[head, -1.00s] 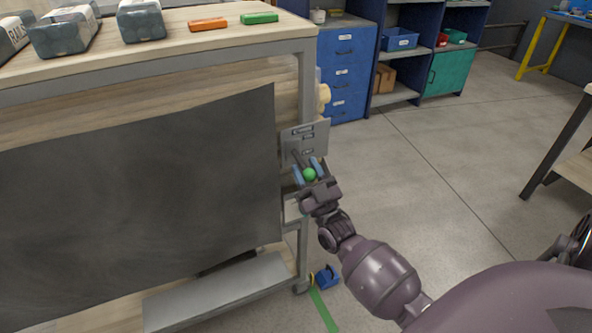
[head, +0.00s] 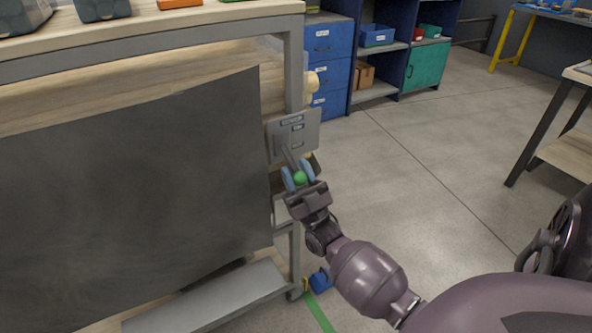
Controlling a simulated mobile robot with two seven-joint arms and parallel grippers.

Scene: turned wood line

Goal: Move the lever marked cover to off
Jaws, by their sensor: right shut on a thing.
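A grey metal plate (head: 306,133) with small dark labels is fixed to the end post of the cart. The labels are too small to read. A lever (head: 287,156) comes out of the plate and slants down toward me, ending in a green ball knob (head: 299,178). My right gripper (head: 299,176) is shut on the green knob, with its blue-grey fingers on either side. The knob sits below the plate. My left gripper is not in view.
A large dark sheet (head: 130,200) hangs on the cart's side, left of the lever. The cart's top (head: 200,18) holds grey packs and an orange block. Blue cabinets (head: 328,65) stand behind. The floor (head: 430,170) to the right is clear.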

